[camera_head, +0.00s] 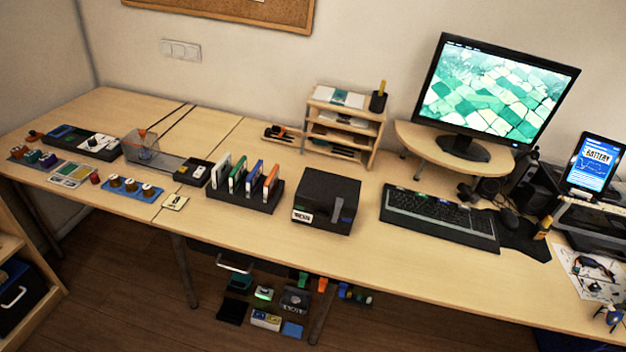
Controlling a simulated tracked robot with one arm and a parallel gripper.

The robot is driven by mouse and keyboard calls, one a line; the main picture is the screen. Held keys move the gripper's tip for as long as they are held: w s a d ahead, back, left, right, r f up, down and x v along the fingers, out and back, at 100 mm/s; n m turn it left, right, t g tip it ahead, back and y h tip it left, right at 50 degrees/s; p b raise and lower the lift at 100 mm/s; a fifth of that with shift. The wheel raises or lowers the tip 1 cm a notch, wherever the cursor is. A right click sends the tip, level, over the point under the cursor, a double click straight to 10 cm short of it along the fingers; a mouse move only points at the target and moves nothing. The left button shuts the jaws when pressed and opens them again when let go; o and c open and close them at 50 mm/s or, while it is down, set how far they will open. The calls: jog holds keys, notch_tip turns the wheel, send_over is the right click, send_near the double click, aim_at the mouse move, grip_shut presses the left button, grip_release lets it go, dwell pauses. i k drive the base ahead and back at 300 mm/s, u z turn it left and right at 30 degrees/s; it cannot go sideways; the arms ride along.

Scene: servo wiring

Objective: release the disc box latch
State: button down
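A black box (327,200), which looks like the disc box, stands closed on the desk near its front edge, right of the middle rack. Its front has a white label (302,216) with dark lettering too small to read surely. A grey upright tab (337,210), which looks like the latch, sits on the front to the right of the label. Whether it is fastened cannot be told. My gripper is not in view.
A black rack (259,203) with several upright cases stands left of the box. A black keyboard (440,216) lies to its right. A wooden shelf organizer (345,125) stands behind. Parts lie below the desk (520,290).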

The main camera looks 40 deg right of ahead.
aim_at(338, 205)
jog(key=z, duration=0.35)
jog(key=i, duration=1.7)
jog(key=z, duration=0.8)
